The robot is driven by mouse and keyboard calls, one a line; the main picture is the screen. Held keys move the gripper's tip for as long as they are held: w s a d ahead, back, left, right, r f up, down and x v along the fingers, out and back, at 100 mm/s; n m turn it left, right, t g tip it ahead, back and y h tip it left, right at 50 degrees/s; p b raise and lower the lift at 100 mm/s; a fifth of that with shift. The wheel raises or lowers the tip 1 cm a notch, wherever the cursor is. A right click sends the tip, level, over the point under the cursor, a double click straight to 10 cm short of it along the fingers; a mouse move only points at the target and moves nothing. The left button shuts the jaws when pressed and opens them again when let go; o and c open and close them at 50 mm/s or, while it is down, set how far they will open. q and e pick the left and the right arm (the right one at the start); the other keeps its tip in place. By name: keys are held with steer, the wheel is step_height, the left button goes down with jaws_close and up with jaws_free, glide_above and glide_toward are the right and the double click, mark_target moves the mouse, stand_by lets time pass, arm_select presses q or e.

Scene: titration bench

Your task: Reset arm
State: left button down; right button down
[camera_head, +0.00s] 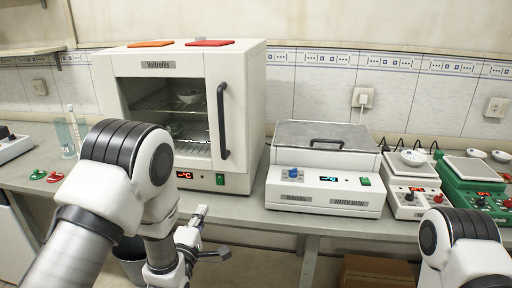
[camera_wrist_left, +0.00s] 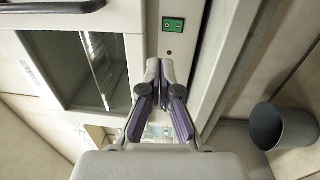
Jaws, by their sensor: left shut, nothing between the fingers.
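My left gripper (camera_head: 214,232) hangs in front of the bench's front edge, below the drying oven, and holds nothing. In the left wrist view my left gripper (camera_wrist_left: 160,70) shows its two fingers together and empty, with the green switch (camera_wrist_left: 173,25) beyond them. My left arm (camera_head: 125,165) comes in from the left and covers part of the oven's lower left. My right arm (camera_head: 462,245) shows only as a white and black joint at the lower right; its gripper is out of view.
The white oven (camera_head: 256,110) has a dark handle and shelves behind its window. A water bath (camera_head: 325,193) stands right of it, then white (camera_head: 408,207) and green (camera_head: 466,192) stirrer-like devices. A beaker (camera_head: 66,140) stands at the left. A dark bin (camera_wrist_left: 282,128) is on the floor.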

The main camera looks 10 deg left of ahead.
arm_select(q)
steer(key=s+a+f+m+g+y+p, duration=0.1)
steer(key=s+a+f+m+g, duration=0.1)
steer(key=s+f+g, duration=0.55)
steer(key=s+a+f+m+g+p, duration=0.1)
steer(key=s+a+f+g, duration=0.1)
steer(key=s+f, duration=0.95)
steer(key=s+f+m+g, duration=0.4)
steer(key=s+m, duration=0.3)
steer(key=s, duration=0.2)
steer(key=s+f+m+g, duration=0.5)
steer(key=s+m, duration=0.2)
steer(key=s, duration=0.1)
steer(key=shift+s+d+f+g+h, duration=0.15)
steer(key=shift+s+d+g+h, duration=0.05)
steer(key=shift+s+g+h, duration=0.15)
